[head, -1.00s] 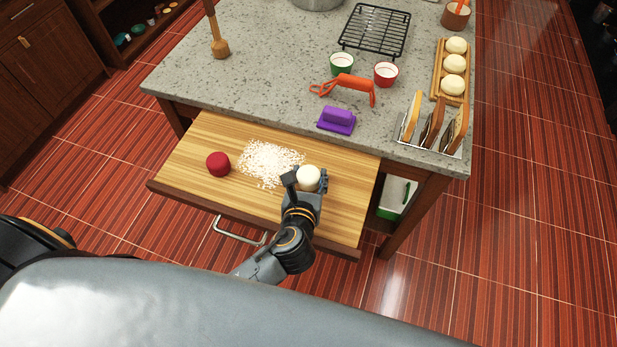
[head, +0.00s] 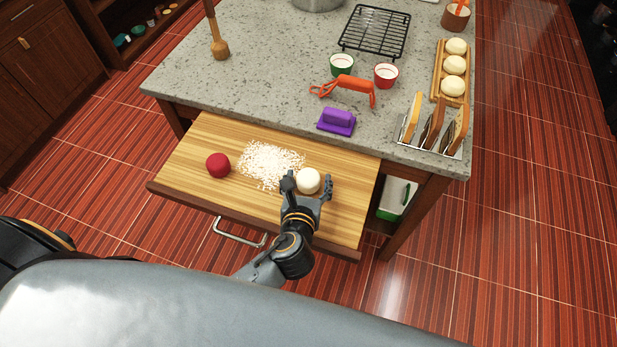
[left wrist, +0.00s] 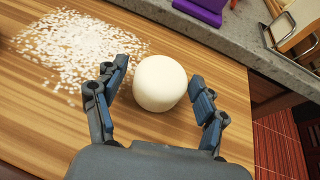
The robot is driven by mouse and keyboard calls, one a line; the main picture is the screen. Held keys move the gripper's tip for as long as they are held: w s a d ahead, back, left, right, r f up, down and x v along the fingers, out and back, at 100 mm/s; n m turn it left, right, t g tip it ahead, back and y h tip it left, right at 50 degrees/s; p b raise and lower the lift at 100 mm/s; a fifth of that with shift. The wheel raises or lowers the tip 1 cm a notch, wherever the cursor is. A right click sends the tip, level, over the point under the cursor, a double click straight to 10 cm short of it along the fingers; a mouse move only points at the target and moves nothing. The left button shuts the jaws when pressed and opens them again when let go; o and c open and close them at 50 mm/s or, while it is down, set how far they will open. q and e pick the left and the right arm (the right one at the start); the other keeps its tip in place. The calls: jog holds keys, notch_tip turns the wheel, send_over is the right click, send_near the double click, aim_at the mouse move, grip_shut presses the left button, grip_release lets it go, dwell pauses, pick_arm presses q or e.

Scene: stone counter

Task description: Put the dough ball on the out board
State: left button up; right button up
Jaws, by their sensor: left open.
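The white dough ball (head: 308,180) rests on the pulled-out wooden board (head: 345,212), right of a patch of flour. In the left wrist view the dough ball (left wrist: 159,83) stands between the two fingers, with a gap on each side. My left gripper (head: 307,186) is open around the near side of the ball; it also shows in the left wrist view (left wrist: 155,98). The board (left wrist: 40,110) fills much of that view. My right gripper is not in view.
A dark red ball (head: 218,165) lies left of the flour (head: 268,162). On the stone counter (head: 265,60) behind are a purple tool (head: 337,120), an orange-handled tool (head: 352,84), a toast rack (head: 436,128) and a tray (head: 436,82) with dough balls. The board's right part is clear.

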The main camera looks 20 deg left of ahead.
pick_arm(q)
jog(key=v, duration=1.1)
jog(key=shift+s+d, duration=0.1)
jog(key=shift+s, duration=0.1)
dwell(0.9)
